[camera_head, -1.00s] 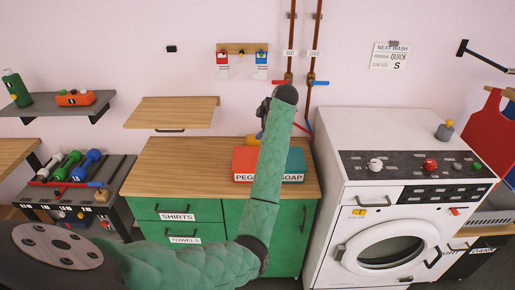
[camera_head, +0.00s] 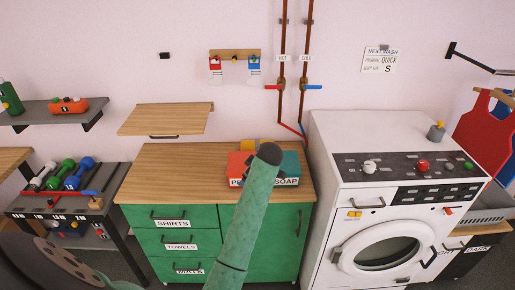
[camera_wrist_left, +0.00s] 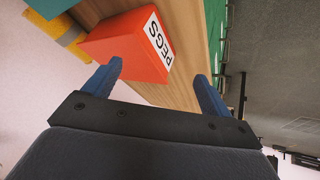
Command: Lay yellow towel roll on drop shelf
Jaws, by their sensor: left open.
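The yellow towel roll (camera_head: 249,145) lies at the back of the wooden counter, behind the orange PEGS box, which partly hides it. It also shows at the upper left of the left wrist view (camera_wrist_left: 64,30), beyond the PEGS box. My left gripper (camera_wrist_left: 158,70) is open and empty, its blue fingers pointing toward the counter and the PEGS box. In the head view my green left arm hides it. My right gripper is in neither view.
The orange PEGS box (camera_head: 237,162) and teal SOAP box (camera_head: 291,168) stand close to the roll. The counter's left half (camera_head: 165,180) is clear. Red and blue pipe valves are on the wall behind. A white washer (camera_head: 370,135) stands at right.

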